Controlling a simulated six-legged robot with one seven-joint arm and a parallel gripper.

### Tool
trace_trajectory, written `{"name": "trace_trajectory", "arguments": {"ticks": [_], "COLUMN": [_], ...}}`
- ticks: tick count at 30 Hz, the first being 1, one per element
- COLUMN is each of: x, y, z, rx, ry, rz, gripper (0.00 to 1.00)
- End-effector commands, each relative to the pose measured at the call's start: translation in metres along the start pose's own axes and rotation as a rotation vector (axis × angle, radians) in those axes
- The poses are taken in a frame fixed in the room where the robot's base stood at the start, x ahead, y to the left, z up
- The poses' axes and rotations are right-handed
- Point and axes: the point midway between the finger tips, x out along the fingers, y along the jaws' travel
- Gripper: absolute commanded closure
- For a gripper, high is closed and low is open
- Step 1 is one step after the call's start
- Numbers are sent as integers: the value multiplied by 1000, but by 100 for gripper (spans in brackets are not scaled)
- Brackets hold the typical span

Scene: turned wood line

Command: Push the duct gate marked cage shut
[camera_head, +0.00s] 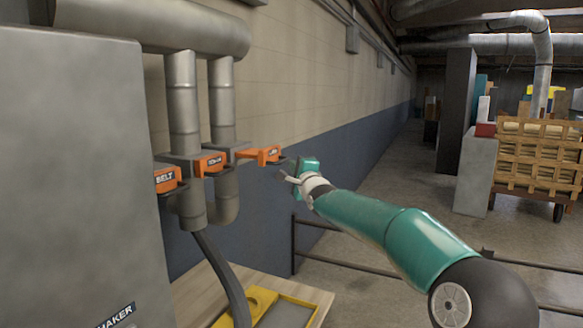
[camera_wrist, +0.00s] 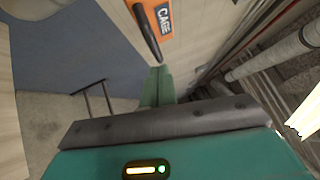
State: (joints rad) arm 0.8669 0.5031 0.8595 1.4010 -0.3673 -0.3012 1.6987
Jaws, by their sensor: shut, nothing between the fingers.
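The orange gate marked CAGE (camera_wrist: 158,14) shows at the top of the wrist view, with a dark handle edge. In the head view the orange gate nearest my gripper (camera_head: 264,154) appears to be the same one; its lettering is too small to read there. It sticks out to the right of its duct. My gripper (camera_head: 285,174) is just right of that gate's outer end, close to it. In the wrist view the green fingers (camera_wrist: 157,85) are together and empty, just below the handle. I cannot tell whether they touch it.
Two other orange gates, one marked BELT (camera_head: 165,178) and a middle one (camera_head: 212,164), sit to the left on grey ducts. A large grey cabinet (camera_head: 75,180) fills the left. A dark rail (camera_head: 345,264) runs below my arm. A wood cart (camera_head: 537,160) stands far right.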

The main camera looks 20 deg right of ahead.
Motion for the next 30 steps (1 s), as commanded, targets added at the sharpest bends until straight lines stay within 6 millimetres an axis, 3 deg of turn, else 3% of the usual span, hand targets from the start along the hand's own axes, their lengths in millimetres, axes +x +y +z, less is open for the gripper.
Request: {"name": "trace_trajectory", "arguments": {"ticks": [20,30], "x": [12,46], "y": [1,11], "z": [12,46], "rx": [2,3], "ry": [0,-1], "rz": [-1,-1], "gripper": [100,100]}}
